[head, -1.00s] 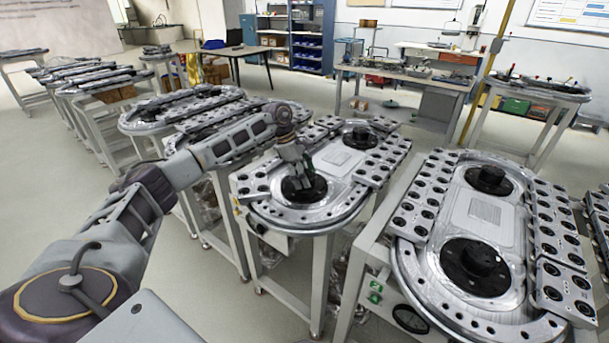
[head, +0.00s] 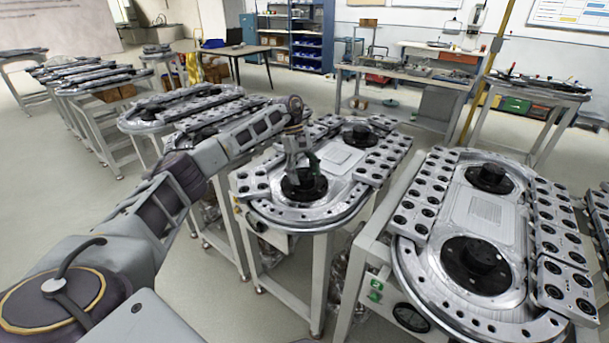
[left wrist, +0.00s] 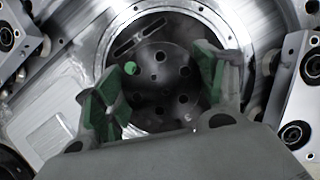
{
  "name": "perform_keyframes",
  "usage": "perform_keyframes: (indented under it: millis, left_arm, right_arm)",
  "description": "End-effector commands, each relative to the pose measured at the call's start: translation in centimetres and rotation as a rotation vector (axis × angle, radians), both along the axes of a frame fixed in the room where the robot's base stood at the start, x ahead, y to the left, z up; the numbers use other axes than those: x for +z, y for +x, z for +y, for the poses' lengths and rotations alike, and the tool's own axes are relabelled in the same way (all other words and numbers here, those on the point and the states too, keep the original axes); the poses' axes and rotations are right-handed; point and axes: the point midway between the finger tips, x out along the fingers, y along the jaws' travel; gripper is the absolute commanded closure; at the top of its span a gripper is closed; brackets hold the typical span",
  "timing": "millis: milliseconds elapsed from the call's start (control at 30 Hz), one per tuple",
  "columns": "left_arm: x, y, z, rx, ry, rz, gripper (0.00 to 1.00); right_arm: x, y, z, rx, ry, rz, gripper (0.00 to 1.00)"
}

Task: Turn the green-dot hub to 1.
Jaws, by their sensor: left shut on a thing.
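The green-dot hub is a black round hub (head: 303,190) at the near end of the middle ring track (head: 345,212). In the left wrist view the hub (left wrist: 160,82) shows a ring of dark holes, with the green dot (left wrist: 130,68) at its upper left. My left gripper (head: 300,172) reaches down onto this hub from above. Its two green-padded fingers (left wrist: 165,88) stand on either side of the hub's middle and are shut on it. The contact itself is partly hidden, and I cannot read any numbers round the hub. My right gripper is out of view.
A second black hub (head: 360,137) sits at the far end of the same track. Another ring track (head: 480,215) with two black hubs stands close on the right, with a narrow gap between. More tracks (head: 190,105) stand behind on the left. Open floor (head: 50,190) lies at the left.

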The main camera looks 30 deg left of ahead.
Motion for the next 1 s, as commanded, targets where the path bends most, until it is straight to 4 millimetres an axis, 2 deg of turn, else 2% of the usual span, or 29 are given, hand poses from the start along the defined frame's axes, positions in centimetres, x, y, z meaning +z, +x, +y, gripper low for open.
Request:
perform_keyframes:
  millis: [500, 1000]
  left_arm:
    - [0.1, 0.1, 0.1, -0.36, 0.002, -0.002, 0.53]
    - [0.1, 0.1, 0.1, -0.489, 0.001, -0.003, 0.53]
  right_arm:
    - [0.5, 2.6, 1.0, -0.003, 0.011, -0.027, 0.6]
    - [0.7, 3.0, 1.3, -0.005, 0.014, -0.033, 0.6]
